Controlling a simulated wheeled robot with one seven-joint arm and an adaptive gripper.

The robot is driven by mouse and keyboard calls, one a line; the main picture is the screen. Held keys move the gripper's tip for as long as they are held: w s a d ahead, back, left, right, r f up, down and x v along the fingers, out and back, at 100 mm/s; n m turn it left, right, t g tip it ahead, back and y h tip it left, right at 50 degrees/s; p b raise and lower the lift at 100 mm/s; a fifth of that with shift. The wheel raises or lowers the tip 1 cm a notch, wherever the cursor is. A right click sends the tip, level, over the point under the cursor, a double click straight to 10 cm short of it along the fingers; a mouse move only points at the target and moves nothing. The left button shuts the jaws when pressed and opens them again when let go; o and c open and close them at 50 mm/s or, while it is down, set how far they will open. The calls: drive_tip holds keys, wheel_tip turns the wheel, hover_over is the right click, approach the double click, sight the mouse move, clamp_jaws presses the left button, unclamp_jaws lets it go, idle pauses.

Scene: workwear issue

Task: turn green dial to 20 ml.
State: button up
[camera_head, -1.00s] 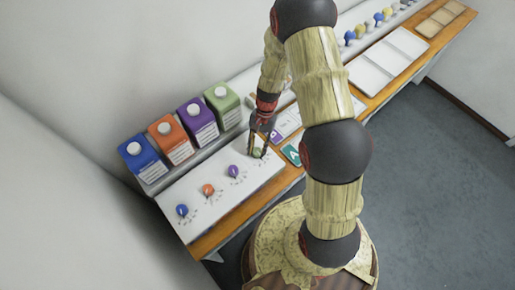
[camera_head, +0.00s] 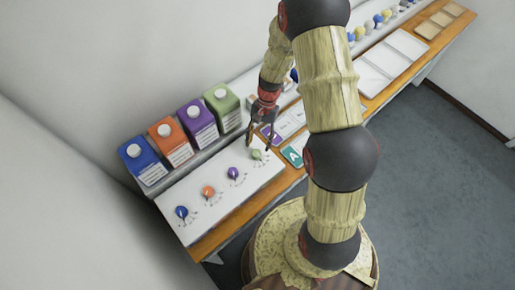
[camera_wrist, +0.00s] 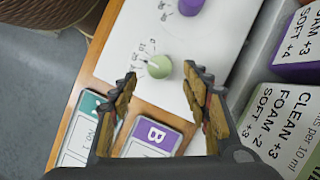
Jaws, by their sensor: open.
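The green dial (camera_head: 256,155) is at the right end of the white dial panel (camera_head: 222,203), below the green carton (camera_head: 222,104). In the wrist view the dial (camera_wrist: 159,66) shows as a round green knob with a pale pointer line and small printed marks around its left side. The marks are too small to read surely. My gripper (camera_head: 261,146) is open and empty, above and just beyond the dial's right side. In the wrist view the open fingers (camera_wrist: 160,82) stand on either side below the dial, apart from it.
Purple (camera_head: 233,173), orange (camera_head: 208,191) and blue (camera_head: 182,212) dials sit left along the panel. Cartons stand behind them. Lettered cards, one purple (camera_wrist: 151,136) and one teal (camera_wrist: 89,104), lie beside the panel's end. White trays (camera_head: 392,55) lie farther right.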

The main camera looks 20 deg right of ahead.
drive_tip(key=v, duration=0.7)
idle(0.5)
drive_tip(key=s+a+r+n+t+h+b, duration=0.3)
drive_tip(key=s+r+n+t+b, duration=0.5)
drive_tip(key=s+r+b, duration=0.6)
drive_tip(key=s+b, duration=0.3)
drive_tip(key=s, duration=0.1)
drive_tip(key=shift+a+n+t, duration=0.25)
drive_tip(key=shift+n+t, duration=0.15)
drive_tip(key=shift+r, duration=0.15)
